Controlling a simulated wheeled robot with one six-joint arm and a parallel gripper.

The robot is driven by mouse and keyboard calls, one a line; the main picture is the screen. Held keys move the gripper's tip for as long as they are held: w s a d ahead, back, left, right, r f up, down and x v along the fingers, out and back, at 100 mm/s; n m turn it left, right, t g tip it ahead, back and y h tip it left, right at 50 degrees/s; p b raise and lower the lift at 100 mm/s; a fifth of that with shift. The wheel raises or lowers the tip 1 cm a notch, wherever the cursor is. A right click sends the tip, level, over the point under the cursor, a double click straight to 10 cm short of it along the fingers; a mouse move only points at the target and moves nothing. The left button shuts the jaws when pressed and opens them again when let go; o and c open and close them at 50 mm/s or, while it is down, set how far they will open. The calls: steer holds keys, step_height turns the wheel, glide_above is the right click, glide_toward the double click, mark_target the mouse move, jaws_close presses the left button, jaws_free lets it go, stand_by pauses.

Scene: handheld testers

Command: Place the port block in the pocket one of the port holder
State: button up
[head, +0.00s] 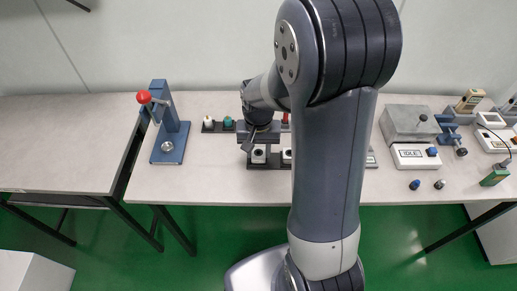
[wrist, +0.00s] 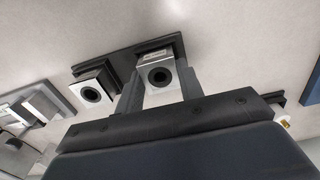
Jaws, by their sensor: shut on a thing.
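A white port block (wrist: 160,77) with a round black port sits between the two fingers of my gripper (wrist: 158,88) in the wrist view. My gripper is shut on it. In the head view my gripper (head: 258,147) points down over the dark port holder (head: 271,167), with the held block (head: 258,157) below it. The holder also shows behind the block in the wrist view (wrist: 170,43). A second white port block (wrist: 91,92) is beside the left finger, and it shows right of my gripper in the head view (head: 287,155). Whether the held block is seated or raised is unclear.
A blue press (head: 170,140) with a red knob is left. A grey box (head: 408,122) and a tester reading IDLE (head: 413,157) are right. My arm hides the table's middle. The table left of the press is bare.

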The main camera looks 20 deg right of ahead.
steer(key=o, duration=1.1)
steer(key=shift+f, duration=0.1)
step_height(320, 180, up, 12)
steer(key=shift+r+p, duration=0.2)
steer(key=shift+p, duration=0.6)
